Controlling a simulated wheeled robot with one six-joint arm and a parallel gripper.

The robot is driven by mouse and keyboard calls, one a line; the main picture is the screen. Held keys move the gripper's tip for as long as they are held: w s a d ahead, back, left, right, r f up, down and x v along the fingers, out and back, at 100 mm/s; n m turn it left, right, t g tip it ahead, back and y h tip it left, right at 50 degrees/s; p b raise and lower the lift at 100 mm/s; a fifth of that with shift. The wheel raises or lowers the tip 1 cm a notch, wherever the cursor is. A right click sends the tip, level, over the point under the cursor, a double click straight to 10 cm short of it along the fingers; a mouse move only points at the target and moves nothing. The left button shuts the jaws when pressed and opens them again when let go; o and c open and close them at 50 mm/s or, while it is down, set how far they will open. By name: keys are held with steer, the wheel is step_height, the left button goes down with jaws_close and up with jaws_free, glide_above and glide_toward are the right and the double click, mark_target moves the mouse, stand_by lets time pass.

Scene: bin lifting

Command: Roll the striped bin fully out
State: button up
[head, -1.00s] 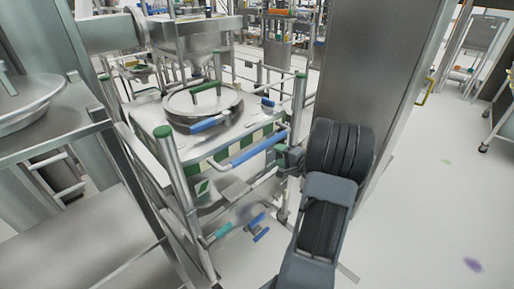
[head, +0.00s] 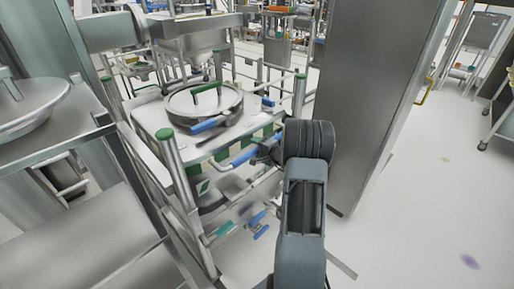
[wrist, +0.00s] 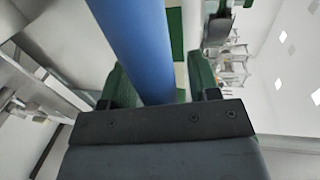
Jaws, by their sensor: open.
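The striped bin (head: 196,188) has green and white stripes, a grey top and a round metal lid with a green handle. In the head view it stands left of centre, among metal posts with green caps. A blue handle bar (head: 243,157) runs along its near side. My gripper (head: 262,152) is at the right part of this bar, and my arm hides part of the stripes. In the wrist view the blue bar (wrist: 136,45) runs between the two dark green fingers of my gripper (wrist: 160,78). The fingers are open and not closed on it.
A metal table or bench (head: 75,225) stands close on the left. A tall grey metal cabinet (head: 375,90) stands right of my arm. Small blue and teal levers (head: 258,222) sit low below the bin. The white floor at the right (head: 430,200) is clear.

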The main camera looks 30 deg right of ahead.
jaws_close()
steer(key=shift+a, duration=0.1)
stand_by(0.4)
